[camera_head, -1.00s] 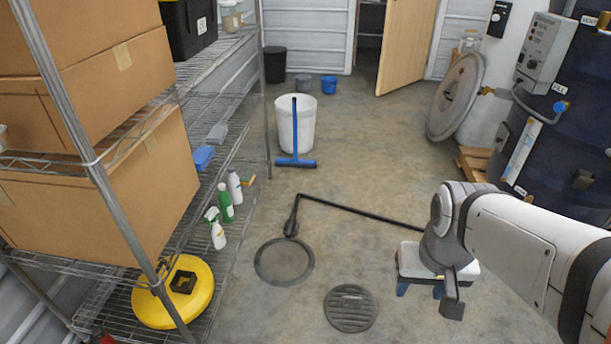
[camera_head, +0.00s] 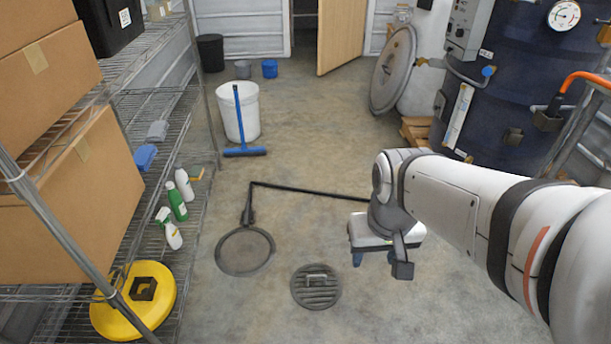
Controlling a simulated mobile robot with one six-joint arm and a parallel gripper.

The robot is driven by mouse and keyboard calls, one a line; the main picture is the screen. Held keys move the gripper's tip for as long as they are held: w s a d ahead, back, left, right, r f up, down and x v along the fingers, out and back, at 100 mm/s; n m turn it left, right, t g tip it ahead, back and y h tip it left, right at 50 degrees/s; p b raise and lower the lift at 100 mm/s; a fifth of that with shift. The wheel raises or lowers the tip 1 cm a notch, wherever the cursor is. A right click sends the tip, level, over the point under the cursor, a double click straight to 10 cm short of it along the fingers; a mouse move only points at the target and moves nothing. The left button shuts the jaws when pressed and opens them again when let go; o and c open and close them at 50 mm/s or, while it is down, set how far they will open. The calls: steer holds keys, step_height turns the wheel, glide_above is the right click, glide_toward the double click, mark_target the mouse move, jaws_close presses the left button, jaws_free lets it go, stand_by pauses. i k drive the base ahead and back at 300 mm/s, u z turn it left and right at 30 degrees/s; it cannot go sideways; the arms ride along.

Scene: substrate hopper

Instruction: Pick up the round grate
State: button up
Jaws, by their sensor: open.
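The round grate (camera_head: 316,296) lies flat on the concrete floor, near the bottom middle of the head view. It is dark grey and slatted, with a small raised handle (camera_head: 316,276) on top. My gripper (camera_head: 402,270) hangs at the end of my white arm, to the right of the grate in the picture and apart from it. It points down, is open and holds nothing that I can see. Its fingers are small and dark, so their gap is hard to make out.
A flat dark disc (camera_head: 245,252) with a long bent black bar lies left of the grate. Wire shelving with a yellow ring-shaped thing (camera_head: 112,312) lines the left. A dark blue hopper (camera_head: 520,80) stands right.

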mark_target(331, 302)
steer(key=u, duration=3.4)
steer(key=k, duration=1.95)
steer(key=z, duration=1.15)
steer(key=i, duration=0.9)
steer(key=u, duration=0.05)
